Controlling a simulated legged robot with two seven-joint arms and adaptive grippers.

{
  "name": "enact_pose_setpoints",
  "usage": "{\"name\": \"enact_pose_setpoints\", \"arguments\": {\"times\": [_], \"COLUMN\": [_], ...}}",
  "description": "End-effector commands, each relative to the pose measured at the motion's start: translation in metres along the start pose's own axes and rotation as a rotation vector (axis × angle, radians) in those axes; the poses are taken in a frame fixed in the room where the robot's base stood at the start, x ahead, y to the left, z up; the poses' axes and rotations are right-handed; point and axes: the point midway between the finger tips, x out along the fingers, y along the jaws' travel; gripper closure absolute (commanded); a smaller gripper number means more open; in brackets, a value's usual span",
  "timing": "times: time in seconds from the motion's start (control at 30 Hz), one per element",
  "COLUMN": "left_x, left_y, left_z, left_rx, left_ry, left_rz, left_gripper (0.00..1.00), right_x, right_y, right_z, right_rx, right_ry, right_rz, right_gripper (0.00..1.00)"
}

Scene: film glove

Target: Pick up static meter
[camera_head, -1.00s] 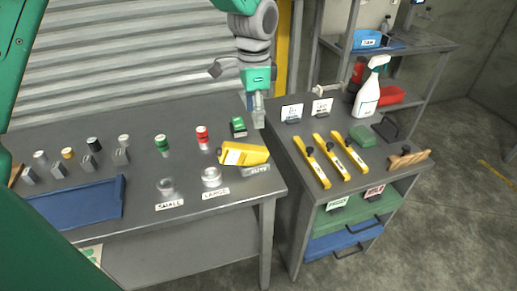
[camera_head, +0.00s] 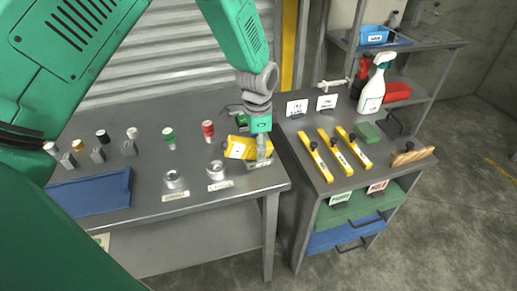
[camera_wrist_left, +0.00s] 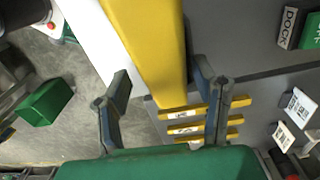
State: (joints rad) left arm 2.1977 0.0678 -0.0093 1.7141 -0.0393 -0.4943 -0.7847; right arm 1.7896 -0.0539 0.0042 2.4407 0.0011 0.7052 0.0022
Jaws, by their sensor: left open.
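The static meter, which I take to be the yellow device with a white label (camera_head: 238,149), lies near the right end of the grey workbench. My left gripper (camera_head: 261,153) is over its right end, pointing down. In the left wrist view the yellow body (camera_wrist_left: 146,40) runs between and beyond the two spread fingers of the left gripper (camera_wrist_left: 163,98). The fingers are open; I cannot tell whether they touch the meter. My right gripper is in neither view.
A DOCK label (camera_wrist_left: 288,28) stands beside the meter. Two metal cups (camera_head: 216,169) and several small capped bottles (camera_head: 169,138) are to the left. A gap separates bench and cart.

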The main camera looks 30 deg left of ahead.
Motion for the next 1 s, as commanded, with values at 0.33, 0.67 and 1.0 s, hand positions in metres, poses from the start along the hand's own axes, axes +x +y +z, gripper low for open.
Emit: {"name": "enact_pose_setpoints", "arguments": {"times": [0.33, 0.67, 1.0], "left_x": [0.0013, 0.0031, 0.005], "left_y": [-0.0025, 0.0022, -0.0016], "left_z": [0.0028, -0.0017, 0.0016], "left_rx": [-0.002, -0.001, -0.001], "left_ry": [0.002, -0.002, 0.001], "left_rz": [0.003, -0.002, 0.002], "left_gripper": [0.47, 0.47, 0.75], "right_x": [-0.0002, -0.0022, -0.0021], "right_y": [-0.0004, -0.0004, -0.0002], "right_z": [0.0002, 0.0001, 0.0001], "right_rx": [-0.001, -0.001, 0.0], "right_ry": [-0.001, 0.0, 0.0], "right_rz": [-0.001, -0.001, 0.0], "right_gripper": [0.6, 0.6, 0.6]}}
